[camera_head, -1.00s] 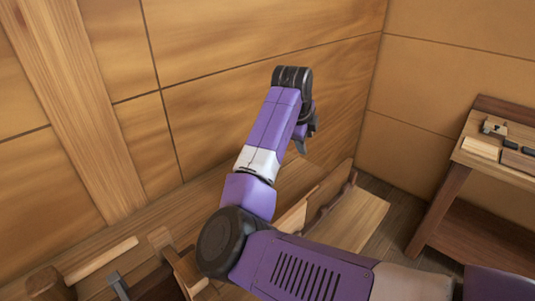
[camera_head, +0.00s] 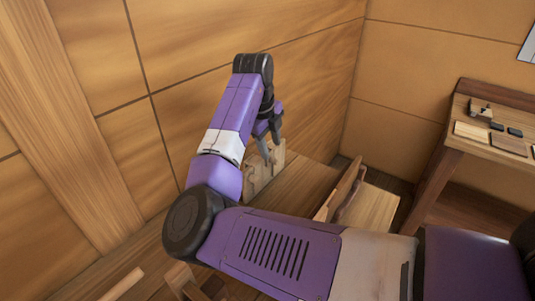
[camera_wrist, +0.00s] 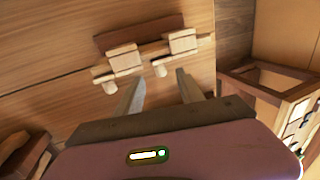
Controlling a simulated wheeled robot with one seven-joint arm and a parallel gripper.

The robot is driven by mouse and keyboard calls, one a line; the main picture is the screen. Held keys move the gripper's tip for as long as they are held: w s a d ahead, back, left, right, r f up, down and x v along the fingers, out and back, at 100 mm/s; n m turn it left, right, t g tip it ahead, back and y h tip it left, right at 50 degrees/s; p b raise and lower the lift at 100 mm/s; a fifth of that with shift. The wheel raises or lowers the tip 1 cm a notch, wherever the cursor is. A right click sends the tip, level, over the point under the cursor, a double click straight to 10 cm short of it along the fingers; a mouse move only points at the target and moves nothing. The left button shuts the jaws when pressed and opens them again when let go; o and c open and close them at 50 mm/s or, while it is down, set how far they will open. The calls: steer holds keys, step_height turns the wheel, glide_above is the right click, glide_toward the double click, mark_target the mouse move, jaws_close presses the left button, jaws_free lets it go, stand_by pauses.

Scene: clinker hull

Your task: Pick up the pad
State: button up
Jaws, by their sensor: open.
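My gripper (camera_head: 268,138) is open, pointing down near the wall, with nothing between its fingers. In the wrist view, its two fingers (camera_wrist: 160,80) reach toward a light wooden piece (camera_wrist: 125,58) with blocks and pegs, in front of a dark brown strip (camera_wrist: 140,30). The wooden piece also shows just below the gripper in the head view (camera_head: 262,172), partly hidden by the arm. I see a gap between fingertips and piece. I cannot tell for sure which thing is the pad. Small dark flat pieces (camera_head: 515,132) lie on the bench at right.
The wooden bench (camera_head: 450,120) at right also bears a small tool (camera_head: 480,108), a pale flat piece (camera_head: 470,132) and a brown one (camera_head: 508,146). A wooden structure with a raised board (camera_head: 345,190) stands between my arm and the bench. The plank wall (camera_head: 310,70) is close behind the gripper.

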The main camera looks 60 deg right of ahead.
mark_target(273, 163)
steer(key=p+x, duration=0.2)
steer(key=x, duration=0.9)
steer(key=shift+c, duration=0.3)
jaws_close()
